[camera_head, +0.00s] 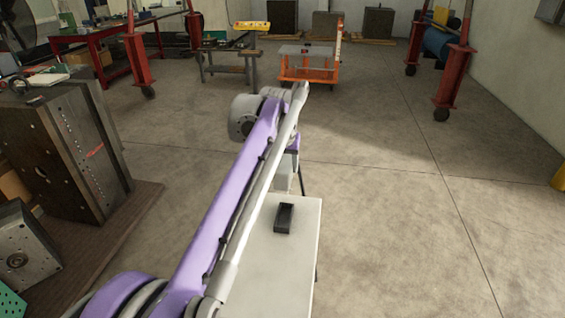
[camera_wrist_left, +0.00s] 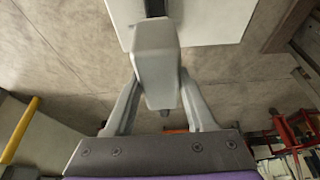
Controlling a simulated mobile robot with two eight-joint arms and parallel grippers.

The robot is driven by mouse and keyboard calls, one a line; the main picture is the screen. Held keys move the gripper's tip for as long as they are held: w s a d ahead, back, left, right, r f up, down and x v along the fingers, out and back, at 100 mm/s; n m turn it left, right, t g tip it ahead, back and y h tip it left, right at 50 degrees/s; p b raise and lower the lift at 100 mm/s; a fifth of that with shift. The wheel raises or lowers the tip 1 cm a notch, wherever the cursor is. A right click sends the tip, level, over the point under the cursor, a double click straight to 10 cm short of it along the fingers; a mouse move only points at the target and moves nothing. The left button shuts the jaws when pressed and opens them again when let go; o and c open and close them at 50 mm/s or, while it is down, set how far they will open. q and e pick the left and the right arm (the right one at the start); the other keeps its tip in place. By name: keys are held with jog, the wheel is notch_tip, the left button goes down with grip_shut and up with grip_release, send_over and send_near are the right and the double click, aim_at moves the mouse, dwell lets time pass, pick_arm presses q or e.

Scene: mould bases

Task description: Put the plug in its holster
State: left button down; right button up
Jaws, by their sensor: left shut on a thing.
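The plug (camera_wrist_left: 155,65) is a light grey block. In the left wrist view it sits between the two grey fingers of my left gripper (camera_wrist_left: 159,88), which is shut on it. In the head view my left gripper is mostly hidden behind my purple arm, and a pale part of the plug (camera_head: 284,178) shows just past the far edge of a white-topped stand. The holster (camera_head: 283,218) is a small black open box on that top, nearer the camera than the plug. A dark piece shows beyond the plug in the wrist view; I cannot tell whether plug and holster touch. My right gripper is not in view.
The white stand top (camera_head: 285,270) is otherwise bare. A dark mould base (camera_head: 60,150) stands on a mat at the left. An orange cart (camera_head: 307,66) and a workbench (camera_head: 228,60) are farther back.

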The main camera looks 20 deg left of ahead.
pick_arm(q)
jog(key=shift+f+b, duration=3)
jog(key=shift+f, duration=0.55)
notch_tip(320, 180, down, 3)
jog(key=shift+f+b, duration=0.15)
jog(key=shift+b, duration=0.45)
jog(key=shift+s, duration=0.25)
jog(key=shift+f, duration=0.25)
jog(key=shift+f, duration=0.25)
jog(key=shift+f, duration=0.35)
jog(key=shift+f, duration=0.45)
jog(key=shift+d+f, duration=0.1)
jog(key=shift+f, duration=0.2)
